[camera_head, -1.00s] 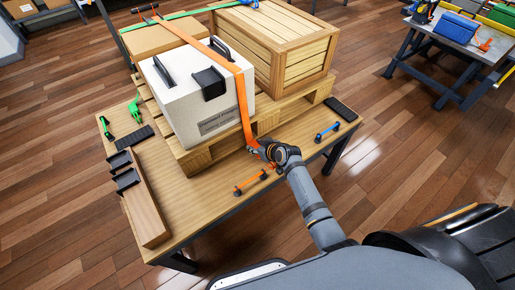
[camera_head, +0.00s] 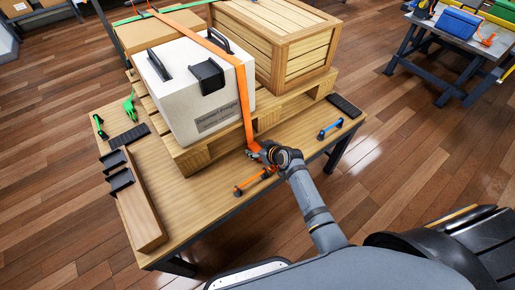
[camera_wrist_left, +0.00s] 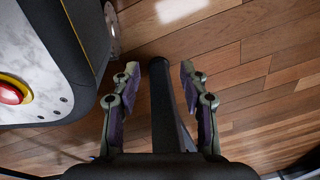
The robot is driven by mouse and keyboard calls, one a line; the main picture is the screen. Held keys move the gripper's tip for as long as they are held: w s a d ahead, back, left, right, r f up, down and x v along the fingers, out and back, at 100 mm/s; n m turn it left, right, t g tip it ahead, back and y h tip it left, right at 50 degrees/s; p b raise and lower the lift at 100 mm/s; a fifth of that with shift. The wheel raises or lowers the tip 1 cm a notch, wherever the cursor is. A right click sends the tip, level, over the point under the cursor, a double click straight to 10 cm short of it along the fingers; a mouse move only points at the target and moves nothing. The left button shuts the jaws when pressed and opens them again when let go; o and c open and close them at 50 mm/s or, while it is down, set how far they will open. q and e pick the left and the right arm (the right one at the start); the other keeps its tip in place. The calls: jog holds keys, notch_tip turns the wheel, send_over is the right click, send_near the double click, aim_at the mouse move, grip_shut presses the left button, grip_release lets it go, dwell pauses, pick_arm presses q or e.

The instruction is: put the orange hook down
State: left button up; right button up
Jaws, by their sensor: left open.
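The orange strap (camera_head: 247,112) runs over the white box and down its front to my right gripper (camera_head: 261,154), near the table's front edge. Orange shows right at the fingers, at the strap's lower end. The orange hook itself is too small and too covered by the gripper to make out. I cannot tell whether the fingers are shut on it. An orange bar (camera_head: 250,183) with dark ends lies on the table just below the gripper. My left gripper (camera_wrist_left: 160,75) is open and empty in the left wrist view, above the wooden floor.
The white box (camera_head: 190,110) and a wooden crate (camera_head: 305,60) stand on a pallet (camera_head: 185,157) on the table. A blue bar (camera_head: 330,129) lies right of the gripper. A green hook (camera_head: 128,106) and a wooden block with black brackets (camera_head: 143,215) are at left.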

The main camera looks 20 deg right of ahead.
jog(key=shift+r, duration=0.25)
jog(key=p+v, duration=0.3)
jog(key=v, duration=0.7)
jog(key=shift+s+d+r, duration=0.1)
jog(key=shift+s+d, duration=0.05)
jog(key=shift+s, duration=0.1)
pick_arm(q)
jog(key=s, duration=0.2)
jog(key=s+r, duration=0.1)
jog(key=s, duration=0.1)
jog(key=shift+s, duration=0.3)
pick_arm(e)
jog(key=shift+s+d+r, duration=0.15)
jog(key=shift+s+r, duration=0.25)
jog(key=shift+s, duration=0.05)
